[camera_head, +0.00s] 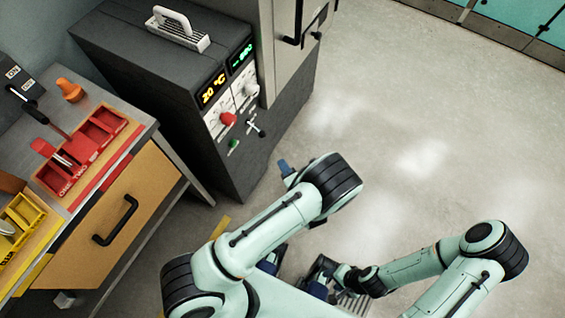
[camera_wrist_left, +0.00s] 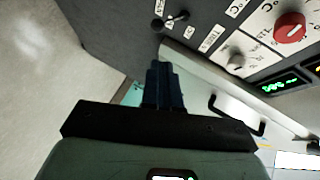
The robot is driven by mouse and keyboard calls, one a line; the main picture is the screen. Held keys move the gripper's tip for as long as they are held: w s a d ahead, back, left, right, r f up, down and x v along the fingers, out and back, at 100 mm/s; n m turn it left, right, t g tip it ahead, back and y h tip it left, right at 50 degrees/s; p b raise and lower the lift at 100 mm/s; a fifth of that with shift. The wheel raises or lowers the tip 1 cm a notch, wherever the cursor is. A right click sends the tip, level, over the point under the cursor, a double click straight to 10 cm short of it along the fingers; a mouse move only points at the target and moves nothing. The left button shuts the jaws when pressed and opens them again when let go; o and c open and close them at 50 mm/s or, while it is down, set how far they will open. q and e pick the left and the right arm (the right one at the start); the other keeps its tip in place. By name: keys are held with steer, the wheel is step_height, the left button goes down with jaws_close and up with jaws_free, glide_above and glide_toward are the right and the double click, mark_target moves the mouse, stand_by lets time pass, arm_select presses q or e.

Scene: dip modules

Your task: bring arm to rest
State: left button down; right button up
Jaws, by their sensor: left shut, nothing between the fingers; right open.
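My left arm (camera_head: 265,230) reaches in from the bottom with its elbow bent over the floor. The blue tip of my left gripper (camera_head: 284,167) shows beside that elbow, near the foot of the dark cabinet; the arm hides the rest. In the left wrist view the narrow blue fingers of the left gripper (camera_wrist_left: 160,82) are shut together and empty, apart from the cabinet's panel. My right arm (camera_head: 455,275) is bent at the lower right. My right gripper (camera_head: 318,285) is low at the bottom centre, open, partly hidden and beside my left arm.
A dark cabinet (camera_head: 150,75) with lit displays, a red knob (camera_head: 228,118) and a lever (camera_head: 257,128) stands at centre left. A workbench with a drawer (camera_head: 110,230), red tray (camera_head: 85,145) and yellow tray (camera_head: 25,225) is at left. The floor (camera_head: 440,120) on the right is clear.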

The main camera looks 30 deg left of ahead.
stand_by(0.4)
arm_select(q)
steer(key=s+a+f+n+g+h+p, duration=0.25)
steer(key=s+f+n+g+h, duration=0.2)
steer(key=s+f+h, duration=0.35)
arm_select(e)
step_height(320, 180, up, 6)
steer(key=w+p, duration=0.2)
steer(key=p, duration=0.1)
steer(key=shift+w, duration=0.2)
steer(key=shift+c, duration=0.6)
arm_select(q)
steer(key=s+d+r+n+g+h, duration=0.1)
steer(key=s+d+n+g+h, duration=0.1)
steer(key=s, duration=0.5)
steer(key=s+d+r+n+g+h, duration=0.1)
steer(key=s+d+n+g+h, duration=0.2)
steer(key=s, duration=0.4)
steer(key=shift+d+r+g+h, duration=0.35)
steer(key=shift+d+h, duration=0.45)
steer(key=shift+d, duration=0.4)
